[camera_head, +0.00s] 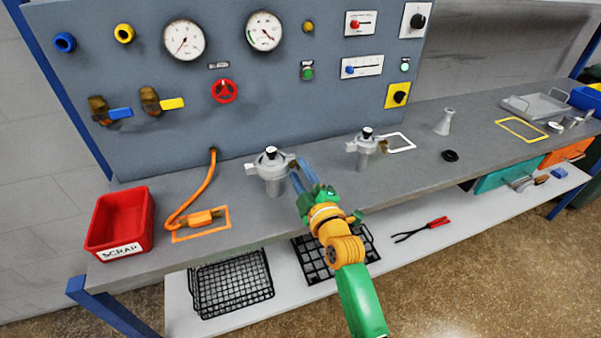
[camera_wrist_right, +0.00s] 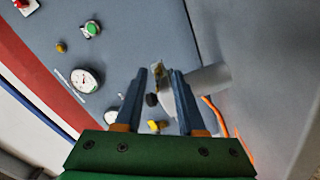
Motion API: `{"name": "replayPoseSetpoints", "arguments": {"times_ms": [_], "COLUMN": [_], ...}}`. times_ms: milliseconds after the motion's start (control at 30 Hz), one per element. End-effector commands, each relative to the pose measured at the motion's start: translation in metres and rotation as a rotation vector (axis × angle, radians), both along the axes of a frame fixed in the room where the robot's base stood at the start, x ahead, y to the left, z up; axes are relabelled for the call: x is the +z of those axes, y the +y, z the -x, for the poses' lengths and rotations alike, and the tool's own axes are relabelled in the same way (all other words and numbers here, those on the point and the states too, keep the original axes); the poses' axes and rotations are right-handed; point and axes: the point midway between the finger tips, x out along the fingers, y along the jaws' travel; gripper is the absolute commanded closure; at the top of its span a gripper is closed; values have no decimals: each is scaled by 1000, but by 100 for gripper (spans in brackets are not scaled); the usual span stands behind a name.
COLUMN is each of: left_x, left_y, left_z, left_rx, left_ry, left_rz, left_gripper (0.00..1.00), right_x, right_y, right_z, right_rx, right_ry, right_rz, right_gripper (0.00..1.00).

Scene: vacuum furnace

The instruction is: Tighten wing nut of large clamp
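The large clamp (camera_head: 270,168) is a grey metal fitting with a black top, upright on the grey bench below the panel. My right gripper (camera_head: 301,170) reaches in from the front, with its fingertips at the clamp's right side. In the right wrist view the blue-grey fingers (camera_wrist_right: 158,82) are apart, and a small brass-coloured piece (camera_wrist_right: 159,70), apparently the wing nut, shows between or just beyond the tips. I cannot tell whether the fingers touch it. The grey clamp body shows behind the right-hand finger (camera_wrist_right: 208,77). My left gripper is not in view.
A smaller, similar clamp (camera_head: 366,150) stands to the right. A red scrap bin (camera_head: 121,222) and an orange hose with a fitting (camera_head: 201,217) are on the left. The gauge panel (camera_head: 290,100) rises behind. Bare bench lies between the hose and the large clamp.

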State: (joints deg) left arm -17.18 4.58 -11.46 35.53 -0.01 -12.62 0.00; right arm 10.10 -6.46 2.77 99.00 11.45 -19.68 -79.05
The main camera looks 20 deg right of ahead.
Motion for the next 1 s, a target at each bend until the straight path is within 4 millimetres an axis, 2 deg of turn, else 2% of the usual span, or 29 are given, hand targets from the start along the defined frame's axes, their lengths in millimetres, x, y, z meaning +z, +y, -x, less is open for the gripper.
{"name": "replayPoseSetpoints", "arguments": {"times_ms": [100,133,200,267,667,1000], "left_x": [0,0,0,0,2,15], "left_y": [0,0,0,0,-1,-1], "left_z": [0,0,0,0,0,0], "left_rx": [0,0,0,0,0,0], "left_ry": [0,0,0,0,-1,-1], "left_rz": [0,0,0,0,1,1], "left_gripper": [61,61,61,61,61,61], "right_x": [0,0,0,0,1,2], "right_y": [0,0,0,0,0,0], "right_z": [0,0,0,0,0,0], "right_rx": [0,0,0,0,0,-1], "right_ry": [0,0,0,0,1,9], "right_rz": [0,0,0,0,-18,-219], "right_gripper": [61,67,86,100,100,100]}}
